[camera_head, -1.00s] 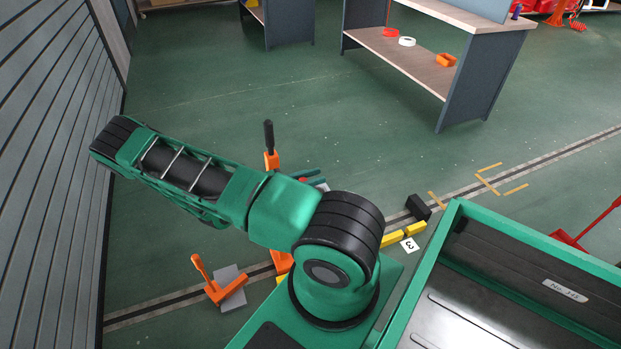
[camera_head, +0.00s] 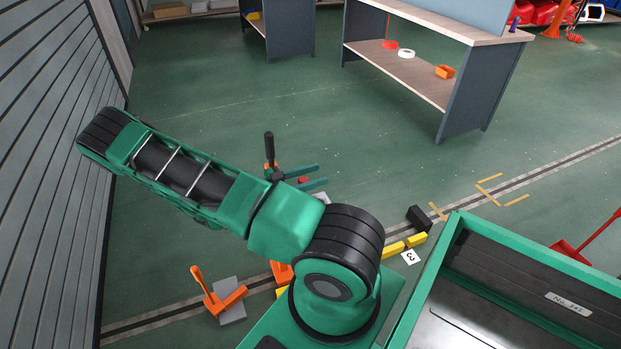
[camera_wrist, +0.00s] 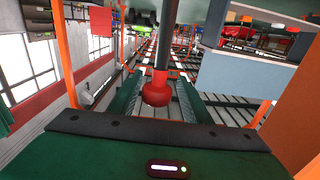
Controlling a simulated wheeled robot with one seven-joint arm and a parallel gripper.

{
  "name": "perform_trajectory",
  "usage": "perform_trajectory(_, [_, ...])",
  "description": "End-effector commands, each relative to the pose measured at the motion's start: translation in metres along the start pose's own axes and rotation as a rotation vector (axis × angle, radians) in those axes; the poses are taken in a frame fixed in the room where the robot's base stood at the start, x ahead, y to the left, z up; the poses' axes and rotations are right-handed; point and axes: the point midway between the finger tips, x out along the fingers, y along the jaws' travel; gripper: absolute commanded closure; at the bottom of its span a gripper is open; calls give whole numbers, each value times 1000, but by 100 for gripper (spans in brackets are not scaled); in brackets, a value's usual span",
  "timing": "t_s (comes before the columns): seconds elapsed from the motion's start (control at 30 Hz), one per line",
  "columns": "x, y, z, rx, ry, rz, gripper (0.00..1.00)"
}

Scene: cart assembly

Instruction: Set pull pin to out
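A red ball knob (camera_wrist: 157,90) on a dark rod (camera_wrist: 162,40), seemingly the pull pin, shows in the middle of the wrist view. My gripper (camera_wrist: 157,88) has its two green fingers apart, one on each side of the knob, with visible gaps. In the head view my gripper (camera_head: 318,176) shows beyond my arm as two parallel green fingers, with the small red knob (camera_head: 303,180) between them. I cannot tell whether the pin is in or out; its lower part is hidden.
An orange clamp (camera_head: 215,300) on a grey plate stands at lower left. A black upright handle (camera_head: 269,150) rises close beside my gripper. The green cart (camera_head: 455,235) fills the lower right, and a workbench (camera_head: 465,100) stands behind.

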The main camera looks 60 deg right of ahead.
Motion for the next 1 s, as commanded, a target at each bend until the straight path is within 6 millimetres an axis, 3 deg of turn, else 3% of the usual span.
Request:
perform_trajectory(0.23, [-1, 2, 1, -4, 0, 3, 56])
perform_trajectory(0.37, [-12, 1, 1, -3, 0, 2, 56])
perform_trajectory(0.8, [-89, -1, 2, -3, -1, -1, 56])
perform_trajectory(1.0, [-107, -1, 1, -3, 0, 2, 56])
